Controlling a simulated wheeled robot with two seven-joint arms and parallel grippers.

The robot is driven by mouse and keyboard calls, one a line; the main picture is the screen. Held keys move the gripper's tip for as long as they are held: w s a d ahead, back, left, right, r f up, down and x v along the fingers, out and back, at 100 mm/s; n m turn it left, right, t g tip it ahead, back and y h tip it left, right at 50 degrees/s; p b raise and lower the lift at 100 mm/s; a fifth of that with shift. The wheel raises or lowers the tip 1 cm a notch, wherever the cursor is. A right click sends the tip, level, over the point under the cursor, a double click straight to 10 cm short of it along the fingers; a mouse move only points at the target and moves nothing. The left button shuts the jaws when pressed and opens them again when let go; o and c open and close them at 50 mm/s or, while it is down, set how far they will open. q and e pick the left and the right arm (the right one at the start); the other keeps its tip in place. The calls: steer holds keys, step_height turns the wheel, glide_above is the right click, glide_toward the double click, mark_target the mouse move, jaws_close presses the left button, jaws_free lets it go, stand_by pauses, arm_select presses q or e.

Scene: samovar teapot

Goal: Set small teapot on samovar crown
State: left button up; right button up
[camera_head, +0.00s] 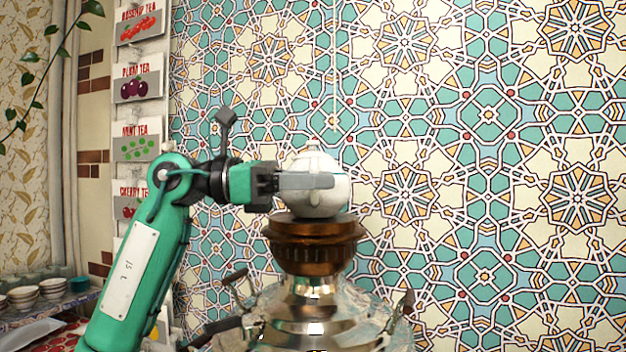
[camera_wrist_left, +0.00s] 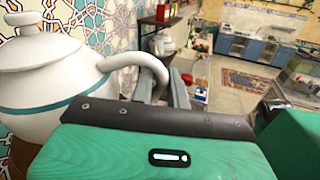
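The small white teapot (camera_head: 312,205) is upright at the top of the samovar (camera_head: 310,315), directly over its brown crown (camera_head: 314,240). In the head view its base meets the crown's top with no visible gap. My left gripper (camera_head: 306,181) reaches in from the left, with a grey finger across the front of the teapot. In the left wrist view the teapot (camera_wrist_left: 40,75) fills the left side, and its curved handle (camera_wrist_left: 138,58) runs down between the close-set fingers (camera_wrist_left: 167,88), which appear shut on it. My right gripper is not in view.
A patterned tile wall (camera_head: 490,120) stands behind the samovar. Tea cards (camera_head: 139,85) hang at the left, and bowls (camera_head: 23,294) sit on a shelf at lower left. The space right of the teapot is clear.

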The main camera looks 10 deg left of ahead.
arm_select(q)
steer(key=o, duration=0.4)
steer(key=shift+a+f, duration=0.1)
steer(key=shift+a, duration=0.05)
steer(key=a+b, duration=0.1)
steer(key=a, duration=0.3)
steer(key=s+a+b, duration=0.1)
steer(key=a+b, duration=0.1)
steer(key=a, duration=0.3)
steer(key=s+a+b, duration=0.1)
steer(key=a+b, duration=0.1)
steer(key=a, duration=0.2)
steer(key=shift+a, duration=0.25)
steer(key=shift+s, duration=0.1)
